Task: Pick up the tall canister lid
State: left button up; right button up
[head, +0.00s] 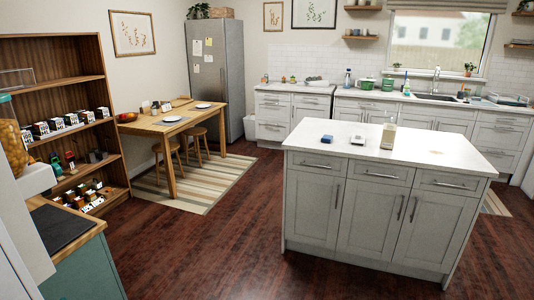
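A tall, narrow canister-like object (388,137), pale with a beige band, stands upright on the white top of the kitchen island (440,150). To its left on the island lie a small flat white piece (357,140) and a small blue piece (327,139). They are too small to tell which, if either, is the tall canister lid. At the left edge a clear jar of pasta-like food (12,145) with a teal top (5,98) is cut off by the frame. Neither of my grippers shows.
A wooden shelf unit (55,83) with several small boxes stands at the left. A dining table (165,122) with stools is behind, beside a grey fridge (215,80). Open wooden floor (220,240) lies before the island. A green cabinet (88,268) is at lower left.

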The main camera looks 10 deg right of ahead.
aim_at(354, 141)
jog(key=i+l+z, duration=0.15)
jog(key=i+l, duration=0.15)
jog(key=i, duration=0.3)
jog(key=i+l+z, duration=0.2)
jog(key=i, duration=0.35)
jog(key=i+l+z, duration=0.15)
jog(key=i, duration=0.45)
